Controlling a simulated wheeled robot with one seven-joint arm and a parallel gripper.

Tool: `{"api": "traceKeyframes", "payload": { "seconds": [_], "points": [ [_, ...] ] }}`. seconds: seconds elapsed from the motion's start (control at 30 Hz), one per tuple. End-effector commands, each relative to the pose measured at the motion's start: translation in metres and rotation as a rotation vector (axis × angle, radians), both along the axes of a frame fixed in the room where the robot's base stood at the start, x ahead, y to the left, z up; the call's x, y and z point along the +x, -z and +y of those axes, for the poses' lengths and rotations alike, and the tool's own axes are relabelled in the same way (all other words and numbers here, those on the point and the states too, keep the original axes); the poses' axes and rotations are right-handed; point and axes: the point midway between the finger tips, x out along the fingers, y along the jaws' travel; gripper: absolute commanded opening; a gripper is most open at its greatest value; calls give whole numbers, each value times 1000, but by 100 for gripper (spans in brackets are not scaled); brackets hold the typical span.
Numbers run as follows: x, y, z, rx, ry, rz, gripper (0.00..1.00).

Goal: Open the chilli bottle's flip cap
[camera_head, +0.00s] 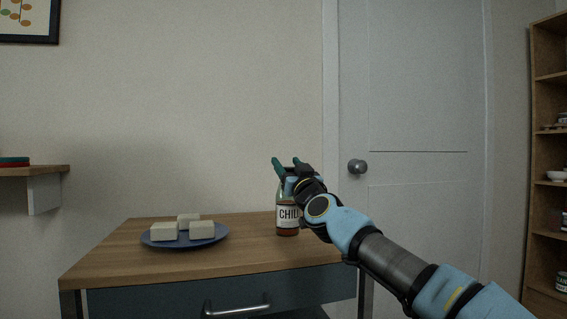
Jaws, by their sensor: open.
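The chilli bottle (287,217) stands upright near the right end of the wooden tabletop. It has a pale label with dark letters and reddish-brown contents. My gripper (286,162) is at the top of the bottle, with its two green-tipped fingers apart and pointing up and to the left. The gripper body covers the bottle's cap area and part of its right side. I cannot tell whether the cap is open or shut, or whether a finger touches it.
The wooden table (110,258) has a drawer with a metal handle (237,307). A blue plate (154,243) with several pale blocks (202,230) sits left of the bottle. A grey door (420,115) stands behind, and a shelf unit (544,130) is at the far right.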

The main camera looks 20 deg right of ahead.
Motion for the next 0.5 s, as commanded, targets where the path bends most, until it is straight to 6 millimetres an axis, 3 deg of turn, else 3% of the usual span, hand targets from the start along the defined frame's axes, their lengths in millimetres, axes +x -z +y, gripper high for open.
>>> {"api": "traceKeyframes", "payload": {
  "seconds": [0.23, 0.5],
  "points": [
    [0, 0, 0, 0, 0, 0, 56],
    [0, 0, 0, 0, 0, 0, 26]
  ]
}}
